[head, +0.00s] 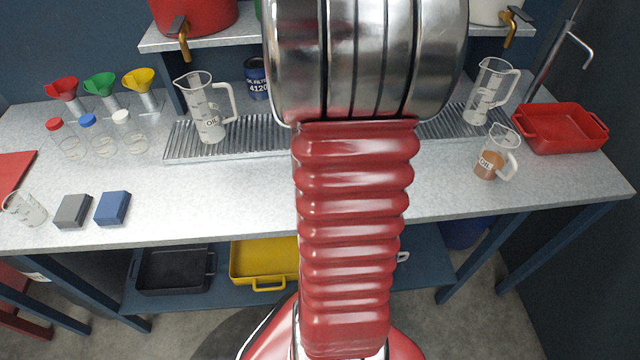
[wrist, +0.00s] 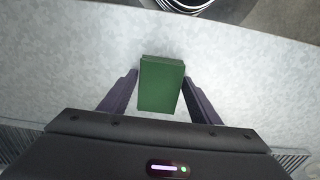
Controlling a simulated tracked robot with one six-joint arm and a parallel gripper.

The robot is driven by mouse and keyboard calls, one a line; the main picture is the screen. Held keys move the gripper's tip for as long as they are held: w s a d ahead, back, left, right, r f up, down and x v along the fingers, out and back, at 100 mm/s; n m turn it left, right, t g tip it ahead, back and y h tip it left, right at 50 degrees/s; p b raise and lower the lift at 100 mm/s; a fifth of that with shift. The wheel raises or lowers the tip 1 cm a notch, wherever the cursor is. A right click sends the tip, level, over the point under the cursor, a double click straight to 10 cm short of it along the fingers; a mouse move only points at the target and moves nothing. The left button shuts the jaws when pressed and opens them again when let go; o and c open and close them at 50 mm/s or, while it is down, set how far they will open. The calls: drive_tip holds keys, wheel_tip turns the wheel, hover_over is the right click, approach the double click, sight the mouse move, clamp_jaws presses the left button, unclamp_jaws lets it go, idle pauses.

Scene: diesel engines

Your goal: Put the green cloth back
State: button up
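The green cloth (wrist: 161,86) is a folded, block-like piece that shows in the wrist view between the two fingers of my gripper (wrist: 160,76). In the head view my arm hides the gripper and the green cloth. A grey cloth (head: 73,211) and a blue cloth (head: 112,208) lie side by side at the left front of the workbench (head: 225,190).
Bottles (head: 103,137) and funnels stand behind. A jug (head: 207,108) stands on the grating. At right are a jug of brown oil (head: 491,160) and a red tray (head: 560,128). The worktop right of the blue cloth is clear.

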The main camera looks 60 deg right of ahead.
drive_tip(key=shift+o, duration=1.4)
wheel_tip(320, 180, up, 12)
drive_tip(key=shift+r, duration=0.1)
drive_tip(key=w+a+r+n+t+h, duration=0.1)
drive_tip(key=w+a+r+n, duration=0.15)
drive_tip(key=a, duration=0.45)
drive_tip(key=w+a+r+n+t, duration=0.1)
drive_tip(key=w+a+r+n, duration=0.15)
drive_tip(key=a, duration=0.55)
drive_tip(key=s+a+r+n+t+y, duration=0.1)
drive_tip(key=a+r+n+t, duration=0.1)
drive_tip(key=a, duration=1.3)
drive_tip(key=n+t, duration=0.1)
drive_tip(key=n, duration=0.1)
drive_tip(key=shift+s+r+n+t, duration=0.2)
drive_tip(key=shift+n+t, duration=0.1)
drive_tip(key=shift+n, duration=0.1)
